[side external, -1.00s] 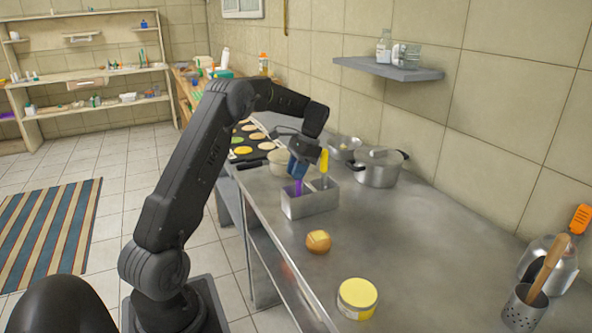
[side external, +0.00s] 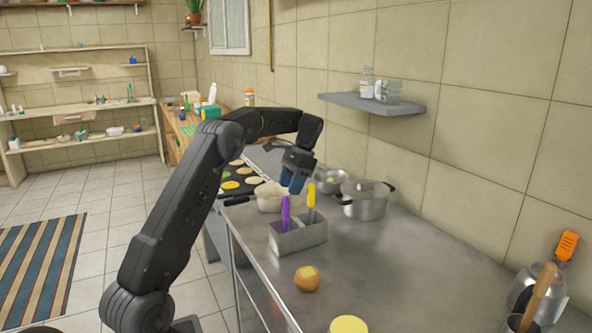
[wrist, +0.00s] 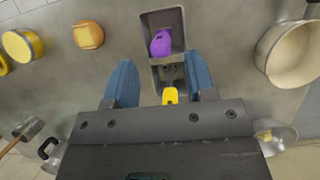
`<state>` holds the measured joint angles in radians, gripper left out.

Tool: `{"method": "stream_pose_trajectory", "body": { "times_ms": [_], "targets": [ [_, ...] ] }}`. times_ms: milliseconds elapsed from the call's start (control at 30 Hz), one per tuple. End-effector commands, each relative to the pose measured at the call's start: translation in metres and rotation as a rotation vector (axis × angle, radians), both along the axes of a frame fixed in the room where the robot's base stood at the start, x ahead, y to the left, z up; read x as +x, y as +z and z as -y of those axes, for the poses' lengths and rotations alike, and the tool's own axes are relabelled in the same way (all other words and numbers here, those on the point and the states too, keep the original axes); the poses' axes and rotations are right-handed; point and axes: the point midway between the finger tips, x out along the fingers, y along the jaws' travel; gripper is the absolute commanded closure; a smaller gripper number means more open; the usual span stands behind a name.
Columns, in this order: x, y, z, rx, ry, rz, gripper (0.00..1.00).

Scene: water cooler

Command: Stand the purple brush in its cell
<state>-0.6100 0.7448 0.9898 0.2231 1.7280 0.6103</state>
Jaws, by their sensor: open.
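The purple brush (side external: 286,214) stands in the left cell of the metal holder (side external: 300,238), its handle up and leaning slightly. The yellow brush (side external: 311,195) stands in the right cell. In the wrist view the purple brush (wrist: 161,43) is in the upper cell of the holder (wrist: 181,20), and the yellow brush (wrist: 170,96) is lower, between my fingers. My gripper (side external: 293,184) has blue fingers, is open and empty, and is above and behind the purple brush, apart from it. The brush heads are hidden in the cells.
An orange-brown block-like item (side external: 307,278) and a yellow-lidded tub (side external: 348,325) are on the counter in front. The counter right of the holder is clear.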

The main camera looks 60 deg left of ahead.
Motion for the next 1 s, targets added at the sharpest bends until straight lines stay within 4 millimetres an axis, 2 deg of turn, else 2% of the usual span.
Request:
{"method": "stream_pose_trajectory", "body": {
  "times_ms": [200, 533, 633, 767, 867, 1000],
  "targets": [
    [0.014, 0.029, 0.0, 0.001, -0.001, 0.0, 0.49],
    [0.021, 0.05, 0.001, 0.001, -0.002, 0.0, 0.49],
    [0.022, 0.059, 0.011, 0.012, -0.009, 0.02, 0.49],
    [0.02, 0.084, 0.047, 0.051, -0.032, 0.09, 0.49],
    [0.011, 0.106, 0.087, 0.084, -0.05, 0.176, 0.49],
    [-0.014, 0.126, 0.145, 0.116, -0.065, 0.304, 0.49]
  ]
}}
